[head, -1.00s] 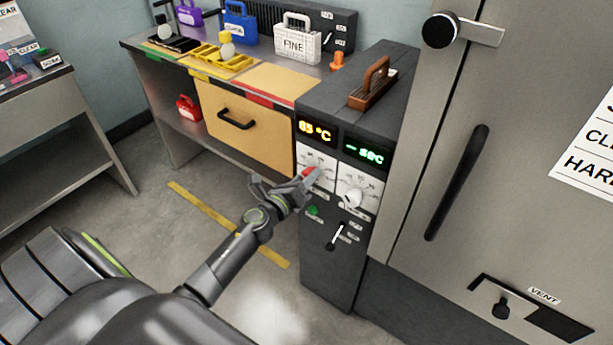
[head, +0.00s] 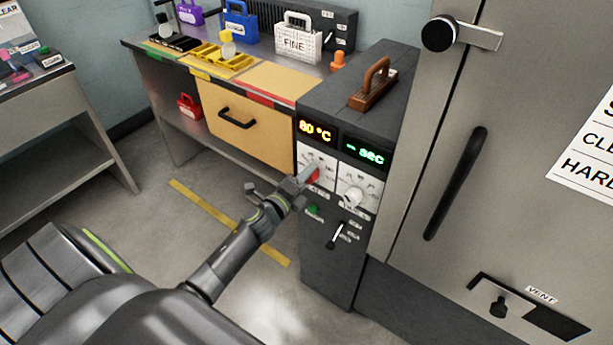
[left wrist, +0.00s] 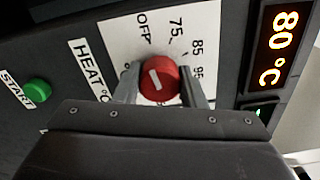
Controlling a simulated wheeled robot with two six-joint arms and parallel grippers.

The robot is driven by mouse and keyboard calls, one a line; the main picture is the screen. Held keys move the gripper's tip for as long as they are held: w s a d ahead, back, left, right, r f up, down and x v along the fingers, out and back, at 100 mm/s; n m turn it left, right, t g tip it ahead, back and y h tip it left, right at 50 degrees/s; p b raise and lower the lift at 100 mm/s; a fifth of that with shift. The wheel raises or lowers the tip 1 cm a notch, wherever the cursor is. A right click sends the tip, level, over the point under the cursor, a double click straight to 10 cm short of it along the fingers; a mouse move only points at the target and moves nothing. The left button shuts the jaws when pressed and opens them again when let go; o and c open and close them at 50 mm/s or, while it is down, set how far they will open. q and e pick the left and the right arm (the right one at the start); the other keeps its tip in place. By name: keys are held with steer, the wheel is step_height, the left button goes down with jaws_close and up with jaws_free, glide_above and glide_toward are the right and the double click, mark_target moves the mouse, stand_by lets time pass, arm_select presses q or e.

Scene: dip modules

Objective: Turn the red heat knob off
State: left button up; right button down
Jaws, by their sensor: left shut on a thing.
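The red heat knob (head: 314,176) is on the front of the dark control box (head: 330,265), under a display (head: 317,130) that reads 80 °C. My left gripper (head: 306,178) is shut on the knob. In the left wrist view the knob (left wrist: 159,79) sits between the two fingers, and its white pointer line is tilted. The dial plate (left wrist: 150,25) around it shows OFF, 75, 85 and 95. The label HEAT °C (left wrist: 92,72) is beside it. My right gripper is not in view.
A white knob (head: 353,197) is right of the red one, under a green "- sec" display (head: 364,151). A green START button (head: 313,210) and a lever (head: 337,234) are below. A large grey door with a black handle (head: 456,183) stands at the right.

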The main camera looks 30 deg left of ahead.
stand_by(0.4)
arm_select(q)
steer(key=o, duration=1)
steer(key=s+a+b, duration=0.1)
steer(key=s+b, duration=0.6)
steer(key=s, duration=1)
steer(key=shift+s+a, duration=0.2)
steer(key=shift+f, duration=0.1)
